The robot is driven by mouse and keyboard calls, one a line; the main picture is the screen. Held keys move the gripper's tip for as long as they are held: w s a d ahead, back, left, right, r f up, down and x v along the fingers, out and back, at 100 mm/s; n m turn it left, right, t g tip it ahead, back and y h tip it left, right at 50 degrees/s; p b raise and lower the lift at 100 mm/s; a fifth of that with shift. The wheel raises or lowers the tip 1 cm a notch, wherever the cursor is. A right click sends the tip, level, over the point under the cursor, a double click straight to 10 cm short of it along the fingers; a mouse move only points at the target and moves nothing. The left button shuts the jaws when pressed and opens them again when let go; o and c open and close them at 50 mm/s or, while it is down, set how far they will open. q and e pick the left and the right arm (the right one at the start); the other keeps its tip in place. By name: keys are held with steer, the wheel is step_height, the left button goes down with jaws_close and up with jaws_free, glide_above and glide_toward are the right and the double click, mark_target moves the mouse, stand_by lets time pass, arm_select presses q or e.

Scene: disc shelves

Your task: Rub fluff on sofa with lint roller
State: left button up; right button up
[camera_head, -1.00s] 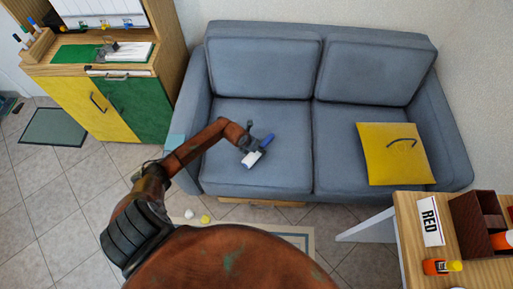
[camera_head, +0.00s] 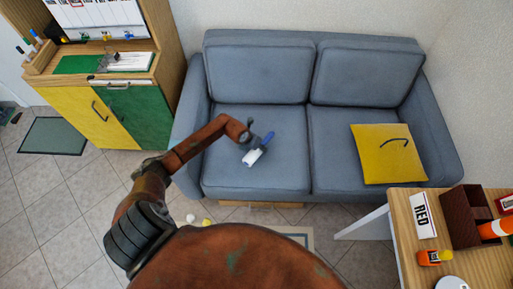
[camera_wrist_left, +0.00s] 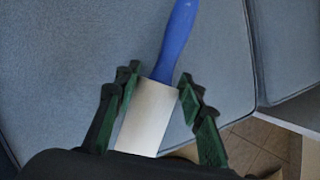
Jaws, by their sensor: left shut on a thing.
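The blue-grey sofa (camera_head: 320,170) has two seats and stands against the wall. The lint roller has a white roll (camera_head: 252,158) and a blue handle (camera_head: 265,139), and is over the left seat. My left gripper (camera_head: 250,148) is shut on it. In the left wrist view the green-padded fingers (camera_wrist_left: 158,112) flank the white roll (camera_wrist_left: 147,120), with the blue handle (camera_wrist_left: 176,38) pointing away. I cannot tell whether the roll touches the seat. I can make out no fluff on the sofa; my arm and gripper hide part of the left seat. My right gripper is not in view.
A yellow cushion (camera_head: 375,160) with a dark curved mark lies on the right seat. A yellow and green cabinet (camera_head: 140,115) is at left. Small balls (camera_head: 191,218) lie on the floor before the sofa.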

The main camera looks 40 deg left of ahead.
arm_select(q)
steer(key=shift+r+p, duration=0.9)
steer(key=shift+r, duration=0.5)
steer(key=shift+f, duration=0.1)
